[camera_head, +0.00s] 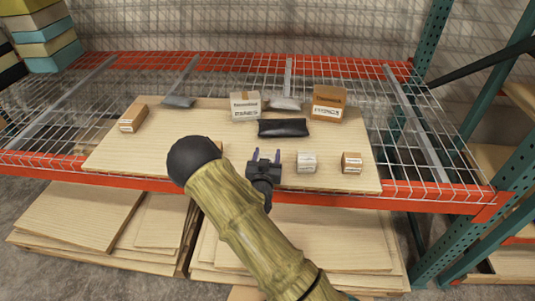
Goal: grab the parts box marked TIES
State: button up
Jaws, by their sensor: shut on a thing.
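Several small cartons with labels stand on a wooden board, and I cannot read TIES on any of them. A brown box (132,118) is at the left, and a greyish-tan box (245,107) is at the back middle. A larger brown box (328,104) is at the back right. A pale box (306,162) and a small brown box (351,162) are at the front right. My gripper (267,154) is over the board's front middle, left of the pale box. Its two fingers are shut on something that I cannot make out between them.
A black pouch (283,128) lies just beyond my gripper. The board (110,150) rests on a wire shelf with an orange front beam (455,207). My arm hides part of the board's front.

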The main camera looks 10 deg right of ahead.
jog(key=b+v, duration=0.3)
jog(key=v, duration=1.3)
